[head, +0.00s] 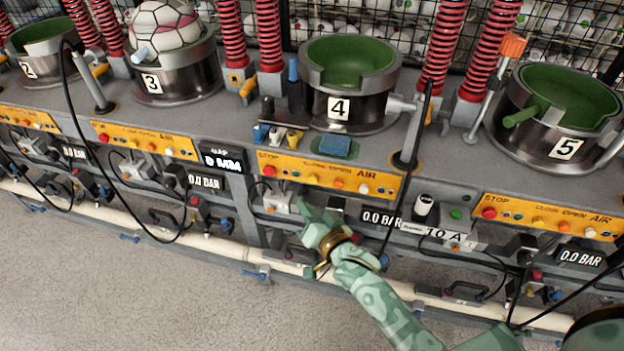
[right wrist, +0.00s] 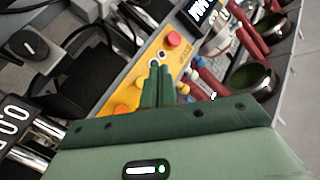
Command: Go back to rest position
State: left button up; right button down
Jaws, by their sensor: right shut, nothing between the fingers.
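My right gripper (head: 305,212) is pale green and reaches in from the lower right, in front of and below the orange control panel (head: 330,173) of press 4 (head: 347,85). In the right wrist view its two fingers (right wrist: 157,82) are together with nothing between them. Behind them in that view is an orange panel (right wrist: 140,85) with a red button (right wrist: 173,39). I cannot tell from that view whether the fingertips touch the panel. Press 4 is an empty green-lined cup. My left gripper is not in view.
Press 5 (head: 560,110) stands at the right. Black cables (head: 75,130) hang in front of the bench. A pale pipe (head: 130,225) runs along its lower front. Grey floor (head: 120,300) is clear at lower left.

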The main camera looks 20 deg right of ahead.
jog(key=s+d+f+n+g+h, duration=0.1)
jog(key=s+f+n+g, duration=0.15)
jog(key=s+f, duration=0.55)
jog(key=s+d+f+n+g, duration=0.25)
jog(key=s+f, duration=0.25)
jog(key=f, duration=0.6)
jog(key=s+d+f+n+g+h, duration=0.15)
jog(key=s+f+g, duration=0.35)
jog(key=f, duration=0.5)
jog(key=s+d+f+g, duration=0.1)
jog(key=s+f, duration=0.2)
jog(key=s, duration=0.7)
jog(key=s+d+f+n+g, duration=0.1)
jog(key=s+d+f+g, duration=0.1)
jog(key=s, duration=0.9)
jog(key=s+d+f+n+g, duration=0.1)
jog(key=s+f, duration=0.3)
jog(key=s, duration=0.6)
jog(key=shift+s+d+g+h, duration=0.3)
jog(key=shift+d+g+h, duration=0.05)
jog(key=shift+d+g, duration=0.35)
